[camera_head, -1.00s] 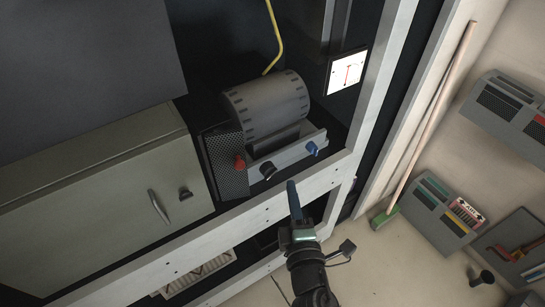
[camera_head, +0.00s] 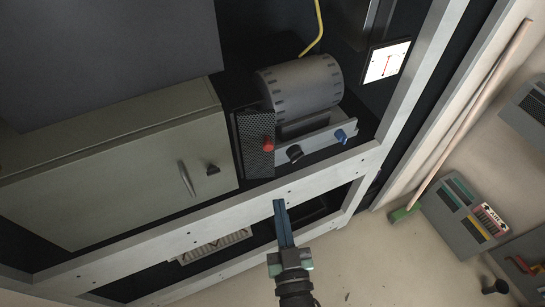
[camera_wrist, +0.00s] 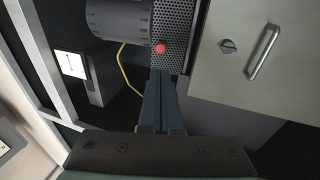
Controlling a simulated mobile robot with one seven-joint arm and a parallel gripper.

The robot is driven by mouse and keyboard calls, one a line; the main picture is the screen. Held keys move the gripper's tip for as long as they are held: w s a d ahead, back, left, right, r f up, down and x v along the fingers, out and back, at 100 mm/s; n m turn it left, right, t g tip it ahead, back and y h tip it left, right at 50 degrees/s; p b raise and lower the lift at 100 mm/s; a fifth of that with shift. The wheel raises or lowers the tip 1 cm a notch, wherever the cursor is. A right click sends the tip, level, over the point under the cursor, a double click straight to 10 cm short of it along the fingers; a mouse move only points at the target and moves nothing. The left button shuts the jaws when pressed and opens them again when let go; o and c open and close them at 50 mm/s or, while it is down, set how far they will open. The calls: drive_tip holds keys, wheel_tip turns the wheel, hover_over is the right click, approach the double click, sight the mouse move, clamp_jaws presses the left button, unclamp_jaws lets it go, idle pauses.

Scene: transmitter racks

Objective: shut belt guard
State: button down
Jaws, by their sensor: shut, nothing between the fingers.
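The belt guard (camera_head: 256,158) is a dark perforated mesh panel with a red knob (camera_head: 268,147), at the left end of a grey drum-shaped motor (camera_head: 300,86). I cannot tell for sure how far it stands open. In the wrist view the mesh (camera_wrist: 172,20) and red knob (camera_wrist: 160,48) are just beyond my fingertips. My gripper (camera_head: 279,203) is shut and empty, its blue fingers pointing at the rack, in front of and below the guard in the head view. In the wrist view my gripper (camera_wrist: 163,80) overlaps the mesh's lower end; contact cannot be told.
A grey cabinet (camera_head: 120,180) with a handle stands directly left of the guard. A pale frame rail (camera_head: 220,215) crosses below it. A black knob (camera_head: 294,154) and blue knob (camera_head: 341,136) sit on a plate to the right. A yellow cable (camera_head: 318,30) hangs above.

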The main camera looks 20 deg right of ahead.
sight(271, 148)
drive_tip(key=p+x, duration=0.1)
drive_tip(key=x, duration=1.1)
drive_tip(key=shift+w+d, duration=0.1)
drive_tip(key=shift+w, duration=0.2)
drive_tip(key=shift+w+d+r+p, duration=0.1)
drive_tip(key=shift+w+d+p, duration=0.2)
drive_tip(key=shift+p, duration=0.1)
drive_tip(key=shift+w+d, duration=0.7)
drive_tip(key=shift+d, duration=0.25)
drive_tip(key=shift+s, duration=0.1)
